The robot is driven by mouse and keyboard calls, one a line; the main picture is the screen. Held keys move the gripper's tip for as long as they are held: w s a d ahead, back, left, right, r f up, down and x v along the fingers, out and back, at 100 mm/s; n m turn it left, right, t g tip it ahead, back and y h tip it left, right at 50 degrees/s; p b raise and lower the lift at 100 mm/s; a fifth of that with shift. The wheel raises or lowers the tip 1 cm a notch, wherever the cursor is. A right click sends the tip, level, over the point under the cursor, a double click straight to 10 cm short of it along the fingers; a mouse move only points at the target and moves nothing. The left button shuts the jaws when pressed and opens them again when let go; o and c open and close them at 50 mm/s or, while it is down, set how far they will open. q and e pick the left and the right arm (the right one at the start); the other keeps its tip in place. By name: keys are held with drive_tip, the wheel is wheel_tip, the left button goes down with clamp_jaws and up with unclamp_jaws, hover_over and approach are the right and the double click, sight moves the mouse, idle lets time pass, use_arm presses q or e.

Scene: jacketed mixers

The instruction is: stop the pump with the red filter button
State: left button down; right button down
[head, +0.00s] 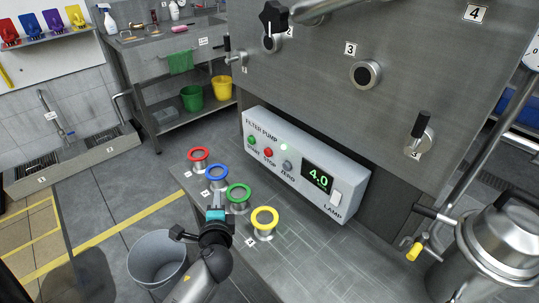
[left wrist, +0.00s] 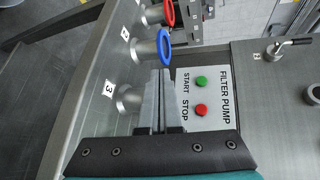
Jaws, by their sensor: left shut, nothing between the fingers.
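The filter pump panel (head: 312,178) is a pale box on the front of the steel vessel. Its red stop button (head: 268,152) sits right of the green start button (head: 252,140). A small green light (head: 284,147) is lit and the display (head: 317,177) reads 4.0. In the left wrist view the red button (left wrist: 201,109) and green button (left wrist: 201,81) show clear of the fingers. My left gripper (head: 216,208) is shut and empty, left of and in front of the panel, apart from the button. It also shows in the left wrist view (left wrist: 165,75). My right gripper is not in view.
Red (head: 198,154), blue (head: 217,172), green (head: 238,192) and yellow (head: 264,218) ringed fittings stand on the steel ledge (head: 310,255) close to my left gripper. A grey bin (head: 158,258) stands on the floor. A metal canister (head: 485,245) is at right.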

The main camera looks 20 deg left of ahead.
sight(268, 153)
use_arm(q)
drive_tip(key=w+r+m+t, duration=0.1)
drive_tip(key=m, duration=0.1)
drive_tip(key=w+r+m+t, duration=0.1)
drive_tip(key=m, duration=0.1)
drive_tip(key=w+m, duration=0.2)
drive_tip(key=shift+d+r+t+h, duration=0.25)
drive_tip(key=shift+r+t+h, duration=0.05)
drive_tip(key=shift+r+t, duration=0.1)
drive_tip(key=shift+w+d+r+m+t+h, duration=0.15)
drive_tip(key=shift+w+d+m+t+h, duration=0.2)
drive_tip(key=shift+m, duration=0.45)
drive_tip(key=shift+w+d+r+m+t+h, duration=0.15)
drive_tip(key=shift+w+m, duration=0.25)
drive_tip(key=shift+m, duration=0.4)
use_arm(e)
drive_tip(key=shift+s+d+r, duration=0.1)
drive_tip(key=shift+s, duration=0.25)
use_arm(q)
drive_tip(key=w+d+b, duration=0.1)
drive_tip(key=w+d, duration=0.2)
drive_tip(key=w, duration=0.5)
drive_tip(key=shift+d, duration=0.15)
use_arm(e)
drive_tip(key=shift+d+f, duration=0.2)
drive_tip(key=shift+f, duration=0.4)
use_arm(q)
drive_tip(key=shift+w, duration=0.2)
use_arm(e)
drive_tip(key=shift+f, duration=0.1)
